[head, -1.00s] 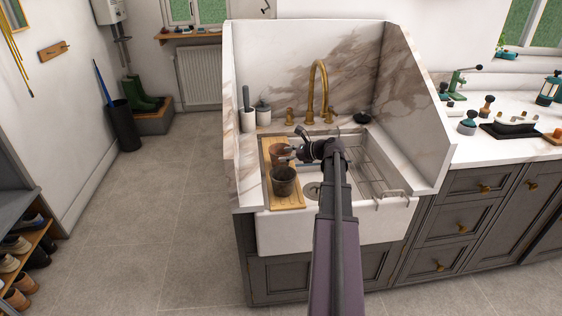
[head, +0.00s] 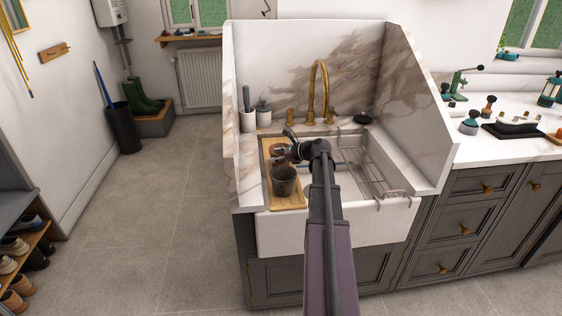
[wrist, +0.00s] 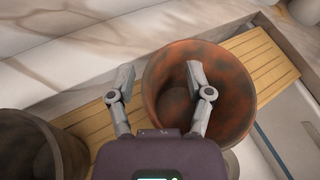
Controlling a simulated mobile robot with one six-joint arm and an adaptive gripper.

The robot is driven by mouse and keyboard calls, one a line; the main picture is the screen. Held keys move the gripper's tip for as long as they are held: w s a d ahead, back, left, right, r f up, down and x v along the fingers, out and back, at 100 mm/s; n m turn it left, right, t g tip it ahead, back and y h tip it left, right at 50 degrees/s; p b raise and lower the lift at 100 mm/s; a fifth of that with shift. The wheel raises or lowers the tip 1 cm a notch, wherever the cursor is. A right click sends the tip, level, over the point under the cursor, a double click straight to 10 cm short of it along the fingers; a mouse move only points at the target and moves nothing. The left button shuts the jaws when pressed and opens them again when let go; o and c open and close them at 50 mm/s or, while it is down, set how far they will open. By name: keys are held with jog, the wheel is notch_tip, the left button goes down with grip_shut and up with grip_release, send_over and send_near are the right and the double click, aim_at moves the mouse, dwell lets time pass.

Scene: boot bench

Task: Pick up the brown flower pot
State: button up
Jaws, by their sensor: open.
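The brown flower pot (wrist: 235,75) is reddish-brown with dark mottling and stands on a wooden board (head: 290,204) across the sink. In the wrist view I look down into its open mouth. My gripper (wrist: 158,82) is open there, with one finger outside the pot's left rim and the other over the mouth, so the rim's left side lies between them. I cannot tell whether either finger touches it.
The white sink (head: 335,232) has a wire rack (head: 368,180) on its right. A brass tap (head: 320,85) and marble walls stand behind.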

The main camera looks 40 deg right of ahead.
dwell(0.4)
grip_shut()
jog(key=shift+r, duration=0.15)
notch_tip(320, 180, up, 4)
jog(key=p, duration=0.4)
jog(key=s+d+p, duration=0.1)
jog(key=s+d, duration=0.9)
jog(key=s, duration=0.2)
jog(key=shift+s+r, duration=0.3)
jog(key=shift+r, duration=0.1)
dwell(0.3)
